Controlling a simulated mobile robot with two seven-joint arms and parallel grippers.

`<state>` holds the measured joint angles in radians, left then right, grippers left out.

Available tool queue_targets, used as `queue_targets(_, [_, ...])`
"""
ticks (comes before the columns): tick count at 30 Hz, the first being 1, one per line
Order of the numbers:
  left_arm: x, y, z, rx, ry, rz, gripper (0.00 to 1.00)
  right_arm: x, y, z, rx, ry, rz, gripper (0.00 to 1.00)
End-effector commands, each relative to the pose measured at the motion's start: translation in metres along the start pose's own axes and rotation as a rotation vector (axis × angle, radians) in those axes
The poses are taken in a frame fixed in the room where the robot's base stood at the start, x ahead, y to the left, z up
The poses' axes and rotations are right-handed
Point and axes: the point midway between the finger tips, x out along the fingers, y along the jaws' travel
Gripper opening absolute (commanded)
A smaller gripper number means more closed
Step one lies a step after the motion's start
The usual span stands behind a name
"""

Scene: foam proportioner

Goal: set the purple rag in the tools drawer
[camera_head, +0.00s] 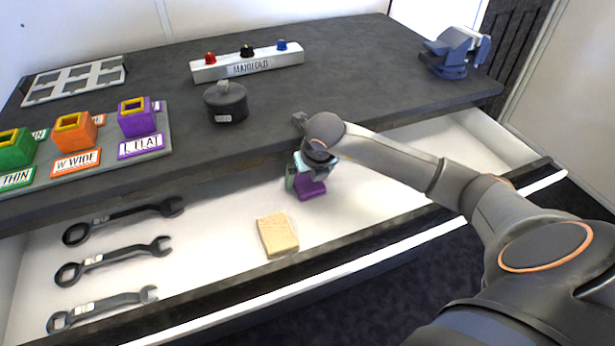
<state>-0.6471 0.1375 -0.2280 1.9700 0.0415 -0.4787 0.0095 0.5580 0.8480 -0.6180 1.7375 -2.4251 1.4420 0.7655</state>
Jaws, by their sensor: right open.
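The purple rag (311,190) is inside the open tools drawer (372,182), near its middle and towards the back. My right gripper (309,182) reaches down into the drawer directly at the rag, with its jaws open. The fingers and wrist hide the upper part of the rag. I cannot tell whether the fingers touch the rag, or whether it lies fully flat on the drawer floor. My left gripper is not in view.
A tan sponge (278,235) and several wrenches (113,259) lie in the drawer to the left. The drawer floor right of the rag is bare. A dark pot (226,102), a labelled manifold (247,62), coloured blocks (137,116) and a blue vise (453,53) stand on the worktop.

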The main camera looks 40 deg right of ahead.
Motion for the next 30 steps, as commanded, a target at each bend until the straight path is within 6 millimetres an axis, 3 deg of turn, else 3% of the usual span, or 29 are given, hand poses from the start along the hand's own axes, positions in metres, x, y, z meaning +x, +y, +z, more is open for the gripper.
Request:
queue_targets(7, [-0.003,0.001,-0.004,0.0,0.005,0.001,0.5,-0.015,0.0,0.002,-0.001,-0.003,0.001,1.0])
queue_targets(21, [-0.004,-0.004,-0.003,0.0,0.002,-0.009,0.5,-0.107,0.0,0.002,-0.001,-0.004,0.0,1.0])
queue_targets(30, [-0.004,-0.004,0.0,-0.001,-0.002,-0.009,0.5,-0.123,0.0,0.001,0.0,-0.001,0.0,1.0])
